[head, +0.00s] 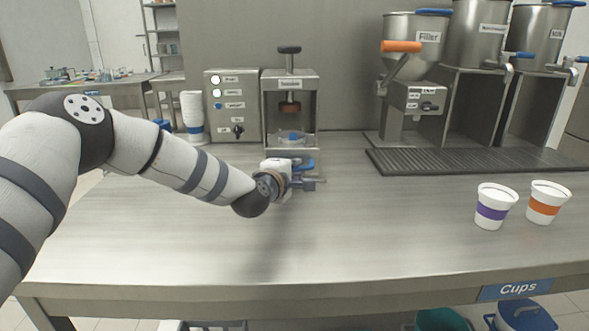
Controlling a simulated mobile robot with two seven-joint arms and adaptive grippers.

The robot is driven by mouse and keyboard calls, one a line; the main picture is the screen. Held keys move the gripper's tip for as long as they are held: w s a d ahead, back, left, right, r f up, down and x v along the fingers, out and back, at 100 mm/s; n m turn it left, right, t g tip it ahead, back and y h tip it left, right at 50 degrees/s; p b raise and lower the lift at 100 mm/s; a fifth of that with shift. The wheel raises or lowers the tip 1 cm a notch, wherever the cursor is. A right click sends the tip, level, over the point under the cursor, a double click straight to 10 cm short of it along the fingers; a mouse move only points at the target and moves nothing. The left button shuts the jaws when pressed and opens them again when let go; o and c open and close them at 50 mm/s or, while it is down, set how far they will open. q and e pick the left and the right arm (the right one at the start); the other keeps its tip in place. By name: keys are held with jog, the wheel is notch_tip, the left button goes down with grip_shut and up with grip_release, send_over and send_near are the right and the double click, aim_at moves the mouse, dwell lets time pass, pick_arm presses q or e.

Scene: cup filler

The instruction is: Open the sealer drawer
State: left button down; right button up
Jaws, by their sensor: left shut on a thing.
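The sealer (290,97) is a grey metal box with a black knob on top, standing at the back of the table left of centre. A blue round piece (291,135) shows in its lower opening. My left gripper (305,176) is in front of the sealer's base, shut on a blue part that looks like the sealer drawer's handle (307,164). The gripper hides most of the drawer front, so I cannot tell how far the drawer is out. My right gripper is not in view.
The filler (409,80) and a black drip grate (470,160) are at right. A purple-banded cup (491,212) and an orange-banded cup (544,207) stand front right. The table's middle is clear.

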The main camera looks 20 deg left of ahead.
pick_arm(q)
jog(key=c, duration=1.6)
grip_release()
jog(key=shift+c, duration=0.2)
jog(key=s, duration=0.4)
jog(key=s+r, duration=0.1)
jog(key=s, duration=0.3)
jog(key=s+r, duration=0.1)
jog(key=s, duration=0.2)
jog(key=shift+s+d+r, duration=0.2)
jog(key=shift+s+d, duration=0.05)
jog(key=shift+s, duration=0.15)
jog(key=shift+f, duration=0.1)
